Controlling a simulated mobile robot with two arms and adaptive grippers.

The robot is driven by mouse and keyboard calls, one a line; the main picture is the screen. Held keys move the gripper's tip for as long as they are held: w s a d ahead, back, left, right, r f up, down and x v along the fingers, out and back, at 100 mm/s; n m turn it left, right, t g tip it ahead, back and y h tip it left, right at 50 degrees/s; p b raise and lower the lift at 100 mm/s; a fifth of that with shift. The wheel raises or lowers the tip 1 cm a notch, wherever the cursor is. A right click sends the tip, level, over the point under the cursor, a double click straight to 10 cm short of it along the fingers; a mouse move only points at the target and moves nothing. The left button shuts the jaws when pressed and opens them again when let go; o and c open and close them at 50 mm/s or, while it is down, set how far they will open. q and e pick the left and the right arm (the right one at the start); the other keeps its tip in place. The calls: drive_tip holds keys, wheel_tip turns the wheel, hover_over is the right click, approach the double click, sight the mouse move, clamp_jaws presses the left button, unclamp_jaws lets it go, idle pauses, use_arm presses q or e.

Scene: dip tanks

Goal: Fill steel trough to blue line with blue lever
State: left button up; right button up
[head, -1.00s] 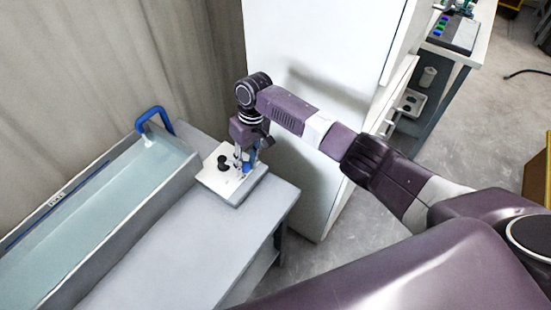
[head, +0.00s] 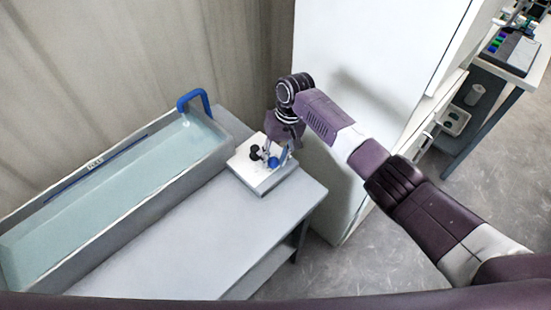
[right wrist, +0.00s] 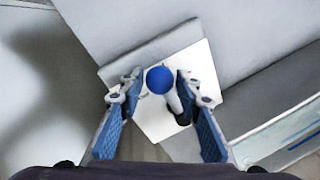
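The steel trough (head: 215,165) stands at the left of the head view with pale water (head: 110,190) in it. A blue line (head: 70,180) with a FULL label runs along its far inner wall, a little above the water's edge. A blue spout (head: 193,98) hangs over the far end, with a pale patch below it. The blue lever (right wrist: 159,80) stands on a white-topped box (head: 262,178), its ball also visible in the head view (head: 273,162). My right gripper (right wrist: 158,86) is open, with its fingers on either side of the blue lever. My left gripper is out of view.
A black-knobbed lever (head: 254,152) stands beside the blue one on the box. The grey bench (head: 190,235) is bare in front of the trough. A white cabinet (head: 350,90) stands close behind my right arm. A table with equipment (head: 510,50) is at the far right.

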drive_tip(key=shift+o, duration=1.1)
drive_tip(key=shift+r, duration=0.1)
wheel_tip(320, 180, up, 12)
drive_tip(key=d, duration=0.2)
drive_tip(key=shift+w+f, duration=0.25)
drive_tip(key=shift+w, duration=0.05)
drive_tip(key=shift+d, duration=0.1)
